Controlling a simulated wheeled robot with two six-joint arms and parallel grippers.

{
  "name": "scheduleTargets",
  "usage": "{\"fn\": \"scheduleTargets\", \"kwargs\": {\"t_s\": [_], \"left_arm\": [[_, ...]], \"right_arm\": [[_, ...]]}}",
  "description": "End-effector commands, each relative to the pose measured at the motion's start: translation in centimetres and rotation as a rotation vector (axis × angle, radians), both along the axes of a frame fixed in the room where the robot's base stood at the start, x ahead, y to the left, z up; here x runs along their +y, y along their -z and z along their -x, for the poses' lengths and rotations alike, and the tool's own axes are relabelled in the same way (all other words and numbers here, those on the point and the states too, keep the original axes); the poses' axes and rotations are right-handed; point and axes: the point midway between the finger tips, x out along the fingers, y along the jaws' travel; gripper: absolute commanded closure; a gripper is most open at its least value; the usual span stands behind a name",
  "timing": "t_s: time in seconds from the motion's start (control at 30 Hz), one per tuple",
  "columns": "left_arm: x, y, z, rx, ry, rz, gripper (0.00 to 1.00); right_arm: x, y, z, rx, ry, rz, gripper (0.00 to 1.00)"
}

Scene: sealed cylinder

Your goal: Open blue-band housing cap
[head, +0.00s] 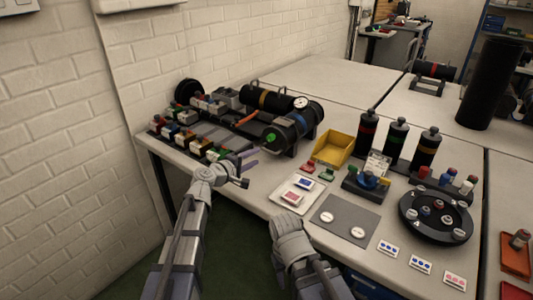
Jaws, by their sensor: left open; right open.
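The blue-band housing (300,124) is a black cylinder lying on its side in a dark cradle on the table. Its near end cap (281,141) faces the left front, with a green piece (270,137) at its centre. The cap looks seated on the housing. My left gripper (246,168) is open and empty, in front of and a little left of the cap, apart from it. My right gripper (288,222) is low at the table's front edge, left of the grey mat and away from the housing. Its fingers are mostly hidden behind the wrist.
A yellow-band cylinder (264,99) lies behind the housing. Racks of coloured parts (188,137) are at left. A yellow bin (333,148), upright black cylinders (396,141), a white tray (297,194), a grey mat (347,207) and a round black tray (435,228) are at right.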

Motion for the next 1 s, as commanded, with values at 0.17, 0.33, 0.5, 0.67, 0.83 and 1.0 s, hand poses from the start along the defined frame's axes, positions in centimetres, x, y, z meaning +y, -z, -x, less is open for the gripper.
{"fn": "scheduleTargets", "kwargs": {"t_s": [0.17, 0.33, 0.5, 0.67, 0.83, 1.0], "left_arm": [[-1.0, 0.5, -1.6, 0.001, 0.002, 0.0, 0.56], [-2.5, 1.1, -3.7, 0.0, 0.002, -0.002, 0.56], [-3.9, 1.6, -5.5, 0.001, 0.003, -0.002, 0.56], [-4.3, 1.7, -5.9, 0.0, 0.001, -0.001, 0.56], [-4.3, 1.6, -5.9, 0.0, 0.001, -0.001, 0.56], [-4.3, 1.6, -5.9, 0.0, 0.001, -0.002, 0.74]], "right_arm": [[0.0, 0.5, 0.0, 0.0, 0.0, 0.0, 0.5], [0.0, 1.1, 0.0, 0.0, 0.0, 0.0, 0.5], [0.0, 1.6, 0.0, 0.0, 0.0, 0.0, 0.5], [0.0, 1.6, 0.0, 0.0, 0.0, 0.0, 0.5], [0.0, 1.6, 0.0, 0.0, 0.0, 0.0, 0.5], [0.0, 1.6, 0.0, 0.0, 0.0, 0.0, 0.5]]}}
